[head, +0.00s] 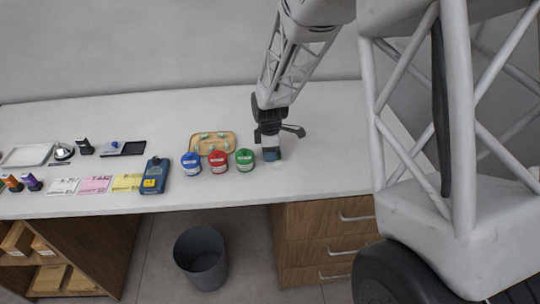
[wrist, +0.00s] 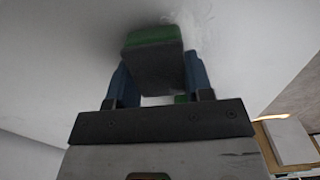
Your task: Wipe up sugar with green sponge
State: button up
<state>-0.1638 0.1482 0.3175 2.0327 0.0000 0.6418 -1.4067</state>
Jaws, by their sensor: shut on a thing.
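My gripper (head: 270,153) is low over the white counter, right of the green-lidded jar. In the wrist view its two blue fingers (wrist: 159,80) are shut on the green sponge (wrist: 152,37). The sponge looks dark grey on the side facing the camera and green along its far edge. It is at or very near the counter surface; contact is hard to tell. A patch of white sugar (wrist: 192,20) lies on the counter just beyond the sponge in the wrist view. In the head view the sponge is mostly hidden by the fingers.
Blue (head: 191,164), red (head: 218,162) and green (head: 245,160) jars stand close left of my gripper. A wooden tray (head: 232,135) lies behind them. A blue handheld device (head: 155,176) is farther left. Counter right of my gripper is clear. A bin (head: 201,258) stands below.

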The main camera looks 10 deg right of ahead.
aim_at(271, 170)
jog(key=shift+w, duration=0.35)
jog(key=shift+w+f, duration=0.2)
jog(key=shift+w, duration=0.05)
jog(key=shift+s+r, duration=0.2)
jog(key=shift+s, duration=0.15)
jog(key=shift+s+f, duration=0.15)
jog(key=shift+s, duration=3.15)
notch_tip(271, 170, up, 8)
jog(key=w, duration=0.1)
jog(key=w+d, duration=0.1)
jog(key=w, duration=0.1)
